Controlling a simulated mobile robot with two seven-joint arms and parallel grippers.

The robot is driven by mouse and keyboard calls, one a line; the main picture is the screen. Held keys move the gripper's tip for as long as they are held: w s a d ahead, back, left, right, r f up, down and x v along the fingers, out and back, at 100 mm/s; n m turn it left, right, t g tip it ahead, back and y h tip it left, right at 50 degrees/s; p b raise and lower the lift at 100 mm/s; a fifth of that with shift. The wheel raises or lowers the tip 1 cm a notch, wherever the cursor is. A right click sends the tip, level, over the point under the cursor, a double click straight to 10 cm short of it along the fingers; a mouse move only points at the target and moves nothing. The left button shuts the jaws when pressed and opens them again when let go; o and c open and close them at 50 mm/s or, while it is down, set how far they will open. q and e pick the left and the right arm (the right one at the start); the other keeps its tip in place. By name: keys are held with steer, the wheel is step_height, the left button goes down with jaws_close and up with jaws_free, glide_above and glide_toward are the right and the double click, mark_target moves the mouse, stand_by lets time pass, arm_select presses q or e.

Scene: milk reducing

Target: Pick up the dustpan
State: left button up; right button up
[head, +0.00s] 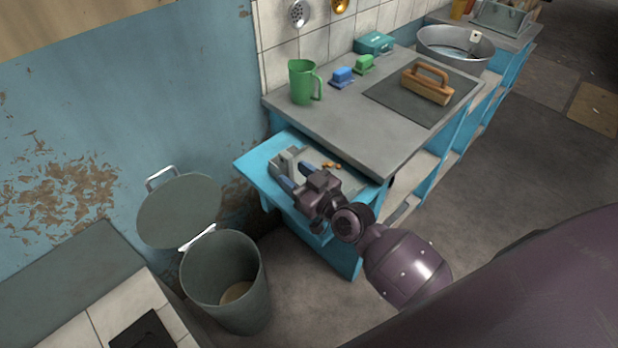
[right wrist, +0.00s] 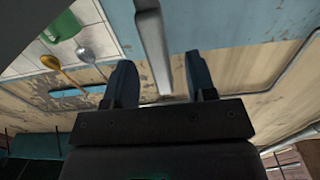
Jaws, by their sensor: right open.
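The grey dustpan (head: 289,157) lies on the low blue side table, with small orange-brown scraps (head: 331,165) beside or on it. My right gripper (head: 293,174) is over the near side of the dustpan, its blue fingers apart and pointing toward the wall. In the right wrist view, a grey bar (right wrist: 151,40), which looks like the dustpan's handle, reaches down between the two open fingers (right wrist: 158,68). I cannot tell whether either finger touches it. My gripper and wrist hide part of the dustpan. My left gripper is not in view.
The blue side table (head: 258,160) adjoins a higher grey counter (head: 345,128) holding a green jug (head: 303,82) and a wooden-handled tool (head: 427,84). An open bin (head: 225,275) with its lid raised stands at the lower left. Utensils hang on the tiled wall.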

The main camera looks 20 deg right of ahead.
steer(key=x, duration=0.5)
steer(key=shift+r, duration=0.2)
jaws_close()
